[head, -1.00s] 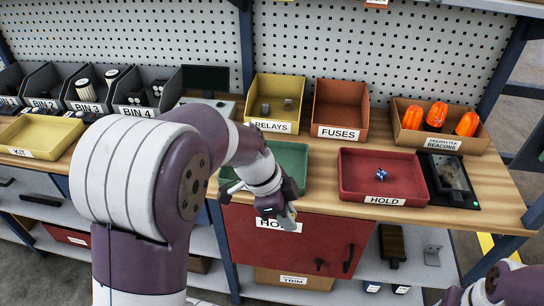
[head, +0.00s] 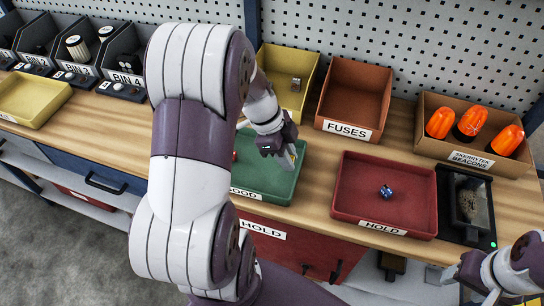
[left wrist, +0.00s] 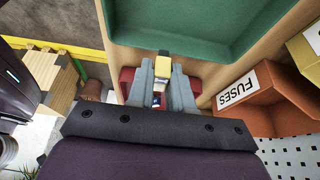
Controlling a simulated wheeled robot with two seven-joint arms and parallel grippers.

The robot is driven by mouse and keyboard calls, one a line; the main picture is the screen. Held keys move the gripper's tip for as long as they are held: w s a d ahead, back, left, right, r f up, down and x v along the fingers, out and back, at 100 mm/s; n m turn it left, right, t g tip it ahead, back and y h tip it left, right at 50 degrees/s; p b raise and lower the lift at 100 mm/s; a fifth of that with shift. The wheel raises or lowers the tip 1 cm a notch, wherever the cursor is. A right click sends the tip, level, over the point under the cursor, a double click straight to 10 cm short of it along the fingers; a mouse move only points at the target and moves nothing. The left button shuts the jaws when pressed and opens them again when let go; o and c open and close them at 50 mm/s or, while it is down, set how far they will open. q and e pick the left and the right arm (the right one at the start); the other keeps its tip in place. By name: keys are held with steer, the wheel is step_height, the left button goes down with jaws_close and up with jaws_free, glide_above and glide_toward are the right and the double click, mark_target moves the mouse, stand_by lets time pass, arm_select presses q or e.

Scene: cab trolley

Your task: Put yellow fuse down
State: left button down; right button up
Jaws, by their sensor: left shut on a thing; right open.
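The yellow fuse (left wrist: 163,67) shows in the left wrist view, pinched between the two grey fingers of my left gripper (left wrist: 162,72). In the head view my left gripper (head: 290,157) is over the right part of the green tray (head: 278,190), labelled GOOD; the fuse is hardly visible there. I cannot tell its height above the tray. The orange-brown FUSES bin (head: 352,98) looks empty, behind and right of my left gripper. The red HOLD tray (head: 352,207) holds a small blue item (head: 386,191). My right gripper (head: 482,288) is open at the lower right.
A yellow bin (head: 276,90) with small relays stands left of the FUSES bin. A beacons box (head: 428,152) with orange beacons and a black device (head: 468,203) are at the right. A small red item (head: 235,156) lies in the green tray, partly behind my arm.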

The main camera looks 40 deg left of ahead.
arm_select(q)
glide_above(279, 172)
steer(key=a, duration=0.1)
steer(key=f, duration=0.3)
steer(key=shift+a, duration=0.2)
steer(key=f, duration=0.2)
steer(key=f+p, duration=0.1)
steer(key=shift+s+d+f, duration=0.1)
steer(key=shift+s+f, duration=0.15)
steer(key=shift+f, duration=0.05)
steer(key=shift+w+f, duration=0.1)
arm_select(e)
steer(key=shift+w+r, duration=0.35)
steer(key=shift+r, duration=0.2)
arm_select(q)
steer(key=shift+f, duration=0.15)
steer(key=c, duration=1)
jaws_free()
arm_select(e)
steer(key=shift+f, duration=0.15)
